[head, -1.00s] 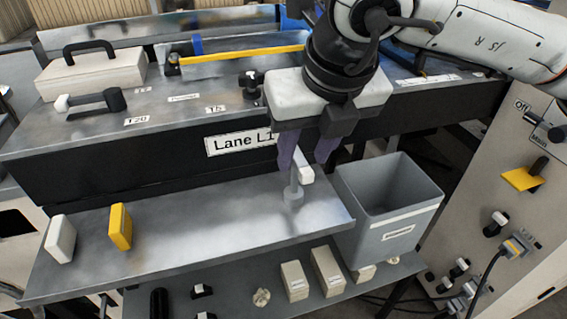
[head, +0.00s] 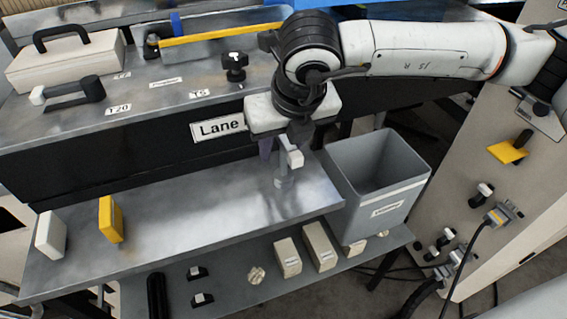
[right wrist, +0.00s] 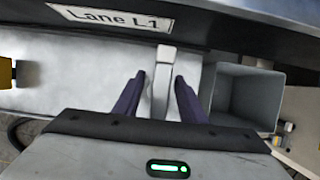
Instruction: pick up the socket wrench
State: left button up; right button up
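The socket wrench (head: 283,174) stands roughly upright on the grey metal shelf (head: 212,215), near its right end. It has a grey shaft and a pale block-like upper end. My right gripper (head: 277,148) is above and around its upper part. In the right wrist view the two purple fingers of my right gripper (right wrist: 160,80) are apart, one on each side of the wrench (right wrist: 162,70), with a gap on both sides. The gripper is open and holds nothing. My left gripper is not in view.
A grey bin (head: 375,185) stands close to the right of the wrench. The black front wall with the Lane L1 sign (head: 218,129) rises behind the shelf. A white block (head: 50,235) and a yellow block (head: 110,219) stand at the shelf's left. The shelf's middle is clear.

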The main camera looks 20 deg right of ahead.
jog(key=shift+f, duration=0.15)
grip_shut()
jog(key=shift+w, duration=0.1)
